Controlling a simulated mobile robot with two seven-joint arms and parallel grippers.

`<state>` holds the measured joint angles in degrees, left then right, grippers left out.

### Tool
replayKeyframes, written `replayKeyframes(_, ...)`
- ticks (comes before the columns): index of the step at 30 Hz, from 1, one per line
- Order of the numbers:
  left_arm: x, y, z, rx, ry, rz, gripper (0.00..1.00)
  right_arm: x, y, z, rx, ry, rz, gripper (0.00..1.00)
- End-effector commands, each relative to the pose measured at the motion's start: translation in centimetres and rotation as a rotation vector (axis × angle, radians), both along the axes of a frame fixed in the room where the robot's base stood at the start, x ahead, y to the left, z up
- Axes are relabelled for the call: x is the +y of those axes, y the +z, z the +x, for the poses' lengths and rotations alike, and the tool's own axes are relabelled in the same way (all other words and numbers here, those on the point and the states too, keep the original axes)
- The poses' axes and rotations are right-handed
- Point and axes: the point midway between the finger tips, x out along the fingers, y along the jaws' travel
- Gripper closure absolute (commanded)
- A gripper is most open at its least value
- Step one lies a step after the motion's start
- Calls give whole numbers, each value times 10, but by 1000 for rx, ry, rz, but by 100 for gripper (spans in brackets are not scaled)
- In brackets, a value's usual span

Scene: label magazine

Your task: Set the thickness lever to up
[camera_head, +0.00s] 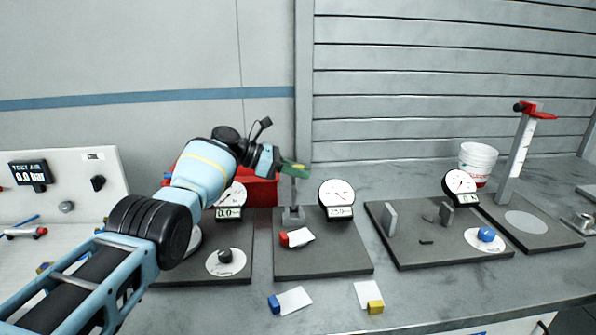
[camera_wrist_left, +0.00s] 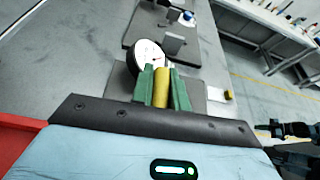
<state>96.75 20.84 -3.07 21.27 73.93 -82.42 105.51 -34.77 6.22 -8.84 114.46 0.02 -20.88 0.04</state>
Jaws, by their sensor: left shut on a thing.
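My left gripper (camera_head: 294,168) reaches in from the left, above the second dark base plate (camera_head: 330,262). Its green fingers are shut on a yellow bar, which appears to be the thickness lever (camera_wrist_left: 162,88), in the left wrist view. In the head view the fingers hide most of that bar. A grey post (camera_head: 293,195) stands below the fingers, beside a round dial gauge (camera_head: 337,192) with a small display. Whether the lever is up or down cannot be told.
A red block with a white label (camera_head: 297,237) lies on that plate. Blue-ended (camera_head: 290,301) and yellow-ended (camera_head: 370,297) labels lie in front. A red bin (camera_head: 262,190) stands behind the arm. Another gauge plate (camera_head: 440,252) and a white bucket (camera_head: 478,163) are to the right.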

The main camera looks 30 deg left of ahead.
Motion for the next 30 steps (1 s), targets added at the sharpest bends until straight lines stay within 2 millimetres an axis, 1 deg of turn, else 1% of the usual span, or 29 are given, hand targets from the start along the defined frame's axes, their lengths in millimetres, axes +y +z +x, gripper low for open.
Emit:
replayKeyframes(6, 1, -2, 0, 2, 2, 3, 100, 0, -1, -1, 3, 0, -1, 100)
replayKeyframes(7, 1, -2, 0, 3, 1, 3, 83, 0, -1, -1, 3, 0, -1, 100)
replayKeyframes(12, 1, -2, 0, 2, 1, 2, 62, 0, 0, 0, 1, 0, 0, 100)
replayKeyframes(19, 1, -1, 0, 1, 1, 1, 62, 0, 1, 5, -10, 0, 0, 100)
replayKeyframes(22, 3, 2, -2, 0, 1, 1, 62, 0, 3, 8, -17, 1, -1, 100)
replayKeyframes(26, 16, 10, -8, -3, 4, 0, 62, -1, 10, 14, -31, 2, -1, 100)
replayKeyframes(30, 34, 20, -19, -5, 5, 1, 62, -1, 18, 19, -46, 2, -2, 100)
